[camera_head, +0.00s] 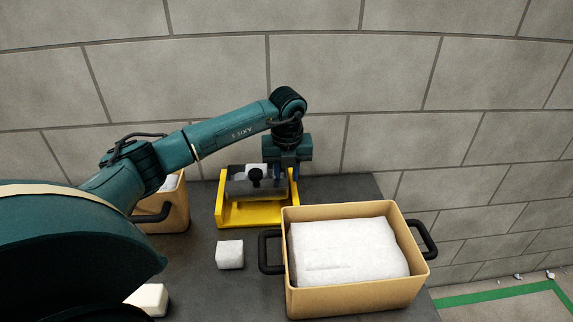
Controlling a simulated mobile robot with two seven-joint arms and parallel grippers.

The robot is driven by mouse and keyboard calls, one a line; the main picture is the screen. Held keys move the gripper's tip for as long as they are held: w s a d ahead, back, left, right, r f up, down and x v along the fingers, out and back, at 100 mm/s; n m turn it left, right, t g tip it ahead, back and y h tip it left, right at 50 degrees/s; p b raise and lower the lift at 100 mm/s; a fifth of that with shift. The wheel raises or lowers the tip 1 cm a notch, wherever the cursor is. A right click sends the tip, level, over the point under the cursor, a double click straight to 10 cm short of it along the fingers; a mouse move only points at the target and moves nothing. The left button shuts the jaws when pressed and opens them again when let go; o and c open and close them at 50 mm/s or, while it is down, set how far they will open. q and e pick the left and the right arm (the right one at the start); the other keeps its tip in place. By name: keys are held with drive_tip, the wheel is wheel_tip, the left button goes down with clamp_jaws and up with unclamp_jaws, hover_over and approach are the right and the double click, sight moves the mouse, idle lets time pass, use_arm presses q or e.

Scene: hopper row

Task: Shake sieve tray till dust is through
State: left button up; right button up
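A grey, box-like tray (238,188) with a round black knob on its front sits in a yellow cradle (258,214) near the wall. It may be the sieve tray; its mesh and any dust cannot be made out. My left gripper (287,172) points down at the right end of this tray, close to or touching it. Its fingertips are partly hidden, so I cannot tell whether it is open or shut on anything. My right gripper is not in view.
A tan bin (350,298) with black side handles holds a large white block (345,250) at front right. A small white block (230,254) lies on the dark table (215,295). Another tan bin (172,212) and a pale block (150,298) are partly behind my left arm.

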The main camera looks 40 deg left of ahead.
use_arm(q)
drive_tip(key=shift+c, duration=0.3)
clamp_jaws()
idle(0.6)
